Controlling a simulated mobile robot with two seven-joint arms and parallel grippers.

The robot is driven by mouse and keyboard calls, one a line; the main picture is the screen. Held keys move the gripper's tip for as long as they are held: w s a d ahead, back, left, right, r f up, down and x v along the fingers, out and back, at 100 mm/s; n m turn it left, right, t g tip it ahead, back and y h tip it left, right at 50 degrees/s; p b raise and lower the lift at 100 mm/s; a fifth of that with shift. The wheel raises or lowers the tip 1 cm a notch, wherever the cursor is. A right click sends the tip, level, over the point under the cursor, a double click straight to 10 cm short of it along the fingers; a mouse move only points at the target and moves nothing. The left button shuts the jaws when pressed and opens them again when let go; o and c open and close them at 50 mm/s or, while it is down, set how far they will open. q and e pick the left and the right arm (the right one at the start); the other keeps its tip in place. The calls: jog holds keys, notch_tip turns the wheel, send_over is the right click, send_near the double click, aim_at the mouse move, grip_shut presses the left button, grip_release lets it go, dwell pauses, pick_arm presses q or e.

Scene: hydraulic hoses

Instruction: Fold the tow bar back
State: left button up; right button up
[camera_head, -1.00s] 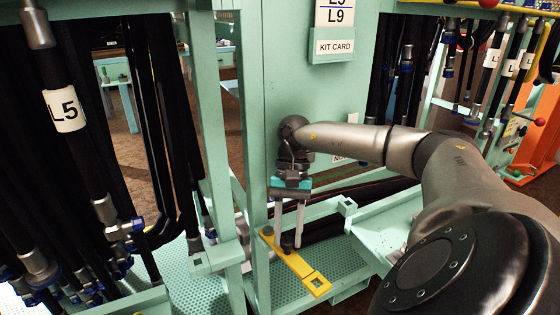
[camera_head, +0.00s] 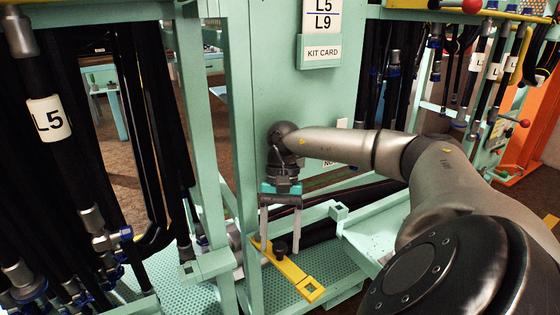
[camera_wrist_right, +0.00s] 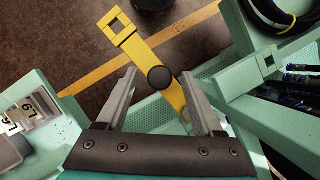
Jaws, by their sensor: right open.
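The tow bar is a flat yellow bar (camera_head: 292,273) with a square hole at its outer end and a round black knob (camera_head: 279,249). It sticks out low from the green frame, above the floor. In the right wrist view the bar (camera_wrist_right: 136,46) runs from upper left to lower right, with the knob (camera_wrist_right: 160,77) between the fingertips. My right gripper (camera_head: 282,243) points down, open, with one finger on each side of the knob. I cannot tell whether the fingers touch it. My left gripper is not in view.
A green upright post (camera_head: 240,150) and a panel with a kit card holder (camera_head: 320,52) stand close to my right wrist. Black hoses (camera_head: 75,150) hang at the left. A green tray (camera_head: 375,235) lies right of the bar. Brown floor is open beyond the bar's end.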

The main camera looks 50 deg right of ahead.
aim_at(279, 243)
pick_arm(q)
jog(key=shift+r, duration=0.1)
pick_arm(e)
jog(key=shift+r, duration=0.15)
jog(key=shift+r, duration=0.25)
pick_arm(q)
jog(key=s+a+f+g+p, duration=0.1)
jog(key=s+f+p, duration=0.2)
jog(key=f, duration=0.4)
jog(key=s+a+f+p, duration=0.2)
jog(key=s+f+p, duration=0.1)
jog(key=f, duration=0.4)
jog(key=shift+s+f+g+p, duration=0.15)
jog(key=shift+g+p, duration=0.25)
jog(key=shift+p, duration=0.35)
pick_arm(e)
notch_tip(279, 243, up, 19)
jog(key=shift+r, duration=0.15)
